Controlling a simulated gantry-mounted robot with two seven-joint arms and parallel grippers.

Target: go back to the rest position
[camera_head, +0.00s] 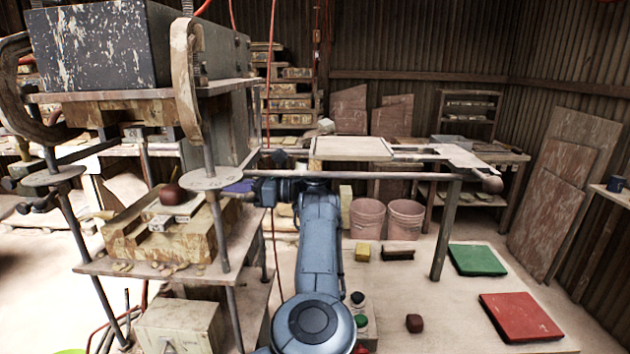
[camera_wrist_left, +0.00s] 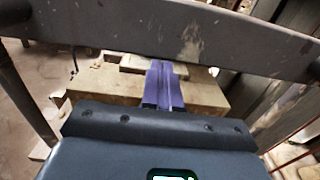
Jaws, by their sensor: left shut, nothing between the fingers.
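My left arm (camera_head: 322,240) reaches up from the bottom middle of the head view to the press. My left gripper (camera_head: 240,186) has purple fingers at the right side of the press, partly hidden by the press frame. In the left wrist view the gripper (camera_wrist_left: 164,88) is shut and empty, its fingers together. Beyond the fingertips lies the wooden mould (camera_wrist_left: 205,93), which also shows on the press shelf in the head view (camera_head: 125,236). I cannot tell whether the fingers touch it. My right gripper is not in view.
A grey press bar (camera_wrist_left: 230,40) crosses just above the fingers. A dark knob (camera_head: 172,194) sits over the mould.

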